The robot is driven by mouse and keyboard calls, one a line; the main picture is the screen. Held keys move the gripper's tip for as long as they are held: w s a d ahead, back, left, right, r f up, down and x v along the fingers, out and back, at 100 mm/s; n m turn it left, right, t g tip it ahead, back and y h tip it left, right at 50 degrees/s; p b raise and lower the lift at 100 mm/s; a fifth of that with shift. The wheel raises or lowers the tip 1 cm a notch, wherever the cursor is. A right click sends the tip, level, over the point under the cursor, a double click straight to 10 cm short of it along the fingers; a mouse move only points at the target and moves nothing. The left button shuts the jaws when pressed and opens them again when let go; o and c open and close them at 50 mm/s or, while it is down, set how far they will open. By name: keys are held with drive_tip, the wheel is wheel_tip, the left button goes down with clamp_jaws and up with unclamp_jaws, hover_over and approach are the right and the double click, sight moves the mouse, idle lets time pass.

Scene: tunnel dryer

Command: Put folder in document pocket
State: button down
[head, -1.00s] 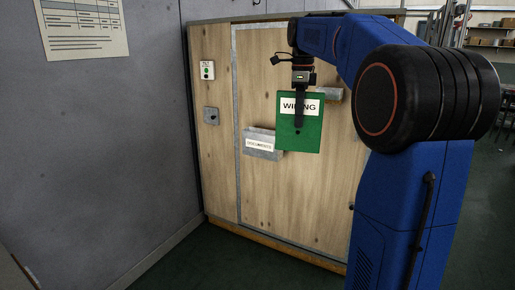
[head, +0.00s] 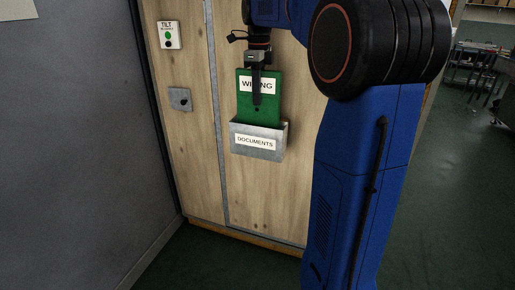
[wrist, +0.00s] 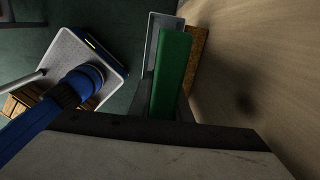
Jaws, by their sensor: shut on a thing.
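The green folder (head: 244,98), labelled WIRING, hangs upright in my gripper (head: 257,102). My gripper is shut on it from above, one dark finger lying down its front over the label. The grey metal document pocket (head: 238,149), labelled DOCUMENTS, is fixed to the wooden panel directly below. The folder's lower edge meets the pocket's front rim, and any part below is hidden; I cannot tell how deep it sits. In the wrist view the folder (wrist: 174,75) extends away between the fingers and overlaps the pocket (wrist: 152,38).
The wooden panel (head: 195,160) carries a TILT button box (head: 169,35) and a small grey lock plate (head: 180,99) left of the pocket. A grey wall (head: 80,130) stands at the left. Dark floor is open at the right, with a table and chairs (head: 475,65) far back.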

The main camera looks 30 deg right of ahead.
sight(258, 123)
wheel_tip(258, 123, down, 10)
drive_tip(key=shift+f, duration=0.25)
idle(0.3)
drive_tip(key=c, duration=1.9)
unclamp_jaws()
drive_tip(key=shift+f, duration=0.1)
drive_tip(key=shift+c, duration=0.2)
wheel_tip(258, 123, up, 12)
drive_tip(key=shift+r, duration=0.15)
drive_tip(key=shift+s, duration=0.15)
